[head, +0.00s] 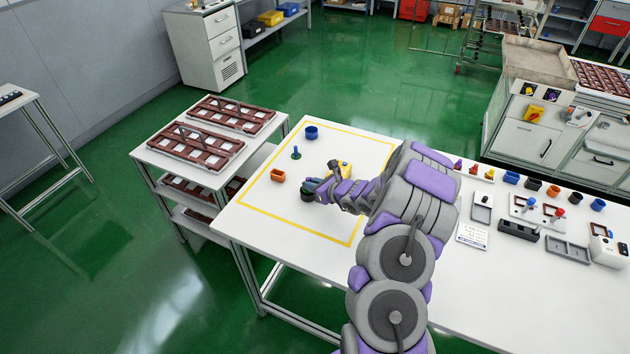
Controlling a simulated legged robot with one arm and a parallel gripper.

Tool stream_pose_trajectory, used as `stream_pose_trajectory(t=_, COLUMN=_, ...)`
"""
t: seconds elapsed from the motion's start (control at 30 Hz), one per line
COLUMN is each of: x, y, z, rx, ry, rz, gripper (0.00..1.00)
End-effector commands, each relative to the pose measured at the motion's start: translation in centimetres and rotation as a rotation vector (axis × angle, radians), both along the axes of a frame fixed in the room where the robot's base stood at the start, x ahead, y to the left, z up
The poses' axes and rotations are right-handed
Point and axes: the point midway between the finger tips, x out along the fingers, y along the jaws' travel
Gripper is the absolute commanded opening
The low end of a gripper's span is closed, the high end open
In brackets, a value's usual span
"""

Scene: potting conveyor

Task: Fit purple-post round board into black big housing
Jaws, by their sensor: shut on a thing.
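My gripper (313,187) is low over the yellow-outlined area of the white table, at the end of my purple and grey arm. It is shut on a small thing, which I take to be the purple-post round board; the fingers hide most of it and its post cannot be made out. A dark round part, apparently the black big housing (306,196), stands right at the fingertips. At this size I cannot tell whether the board is above it, touching it or inside it.
Within the outline are a blue round housing (311,132), a green round board with a blue post (296,153), an orange square housing (277,175) and a yellow part (345,168) behind my gripper. My arm covers the outline's right side. Several parts and fixtures stand farther right.

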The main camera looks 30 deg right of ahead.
Motion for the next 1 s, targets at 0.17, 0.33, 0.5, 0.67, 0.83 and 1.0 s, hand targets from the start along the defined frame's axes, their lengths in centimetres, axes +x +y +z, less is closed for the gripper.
stream_pose_trajectory(t=0.17, x=0.0, y=-0.1, z=-1.1, rx=0.004, ry=0.000, rz=0.002, gripper=0.00)
stream_pose_trajectory(t=0.33, x=0.0, y=-0.7, z=-1.5, rx=0.010, ry=0.005, rz=0.000, gripper=0.00)
stream_pose_trajectory(t=0.5, x=0.0, y=-0.7, z=-1.4, rx=0.009, ry=0.002, rz=-0.001, gripper=0.00)
stream_pose_trajectory(t=0.67, x=0.0, y=-0.4, z=-1.2, rx=0.005, ry=0.001, rz=0.000, gripper=0.28)
stream_pose_trajectory(t=0.83, x=0.0, y=-0.1, z=-1.1, rx=0.002, ry=0.000, rz=0.001, gripper=0.45)
stream_pose_trajectory(t=1.0, x=0.0, y=-0.4, z=-1.2, rx=0.005, ry=-0.001, rz=0.000, gripper=0.45)
